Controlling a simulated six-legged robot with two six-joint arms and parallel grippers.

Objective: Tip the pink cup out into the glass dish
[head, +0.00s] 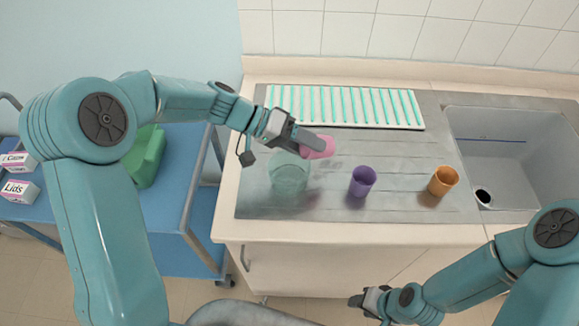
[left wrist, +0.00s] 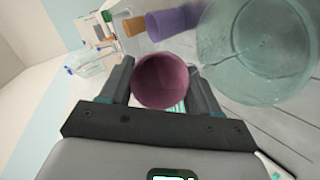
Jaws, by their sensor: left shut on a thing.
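The pink cup (head: 318,146) is held in my left gripper (head: 303,142), tilted well over on its side, above and just beside the glass dish. In the left wrist view the pink cup (left wrist: 161,81) sits between the two fingers, and I look into its open mouth. The clear glass dish (head: 289,174) stands on the steel drainboard; the left wrist view shows the glass dish (left wrist: 250,55) at the upper right. I cannot tell whether anything is leaving the cup. My right gripper (head: 366,300) is low at the front of the counter, and its fingers are too small to judge.
A purple cup (head: 362,181) and an orange cup (head: 442,180) stand upright to the right of the dish. A white rack with green strips (head: 345,106) lies behind. The sink (head: 505,150) is at the right. A blue cart (head: 180,180) with a green container (head: 147,157) is at the left.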

